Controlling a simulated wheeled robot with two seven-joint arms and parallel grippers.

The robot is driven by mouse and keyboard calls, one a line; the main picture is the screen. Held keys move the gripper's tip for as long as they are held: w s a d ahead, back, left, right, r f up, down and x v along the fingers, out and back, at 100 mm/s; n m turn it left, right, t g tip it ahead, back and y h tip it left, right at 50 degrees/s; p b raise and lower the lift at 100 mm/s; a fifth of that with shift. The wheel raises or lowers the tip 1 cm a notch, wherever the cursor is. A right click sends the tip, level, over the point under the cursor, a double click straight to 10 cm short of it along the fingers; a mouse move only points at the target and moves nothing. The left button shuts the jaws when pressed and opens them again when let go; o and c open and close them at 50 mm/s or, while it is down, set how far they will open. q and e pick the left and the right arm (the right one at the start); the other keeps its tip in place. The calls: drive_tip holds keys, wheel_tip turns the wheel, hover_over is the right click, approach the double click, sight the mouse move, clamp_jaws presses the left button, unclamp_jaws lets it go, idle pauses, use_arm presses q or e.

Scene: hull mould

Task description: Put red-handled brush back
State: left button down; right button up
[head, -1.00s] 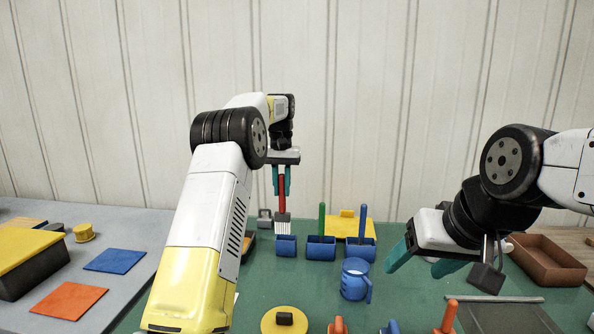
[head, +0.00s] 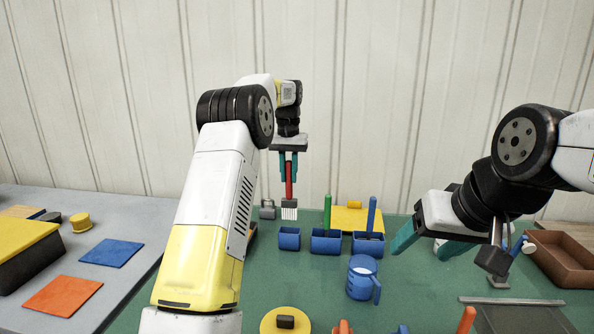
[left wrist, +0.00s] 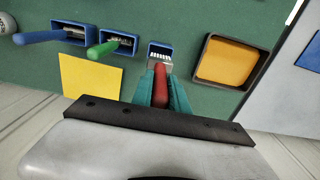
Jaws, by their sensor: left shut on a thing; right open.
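The red-handled brush (head: 289,192) hangs upright with its pale bristles down. My left gripper (head: 288,172) is shut on its red handle. The brush is above and roughly in line with the leftmost blue holder (head: 289,239); in the head view the bristles end just above its rim. In the left wrist view the brush (left wrist: 160,83) points at this holder (left wrist: 154,47), whose inside is partly covered by the bristles. The middle blue holder (head: 325,243) has a green handle in it, and the right one (head: 368,245) a blue handle. My right gripper (head: 420,250) is open and empty.
A blue jug (head: 362,281) stands in front of the holders. A tray with an orange inside (left wrist: 230,62) is beside the leftmost holder. A brown tray (head: 565,262) is at the right. Green table shows between them.

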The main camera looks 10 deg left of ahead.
sight(289, 200)
use_arm(q)
drive_tip(key=shift+f, duration=4.75)
drive_tip(key=shift+f, duration=0.6)
drive_tip(key=c, duration=1.2)
unclamp_jaws()
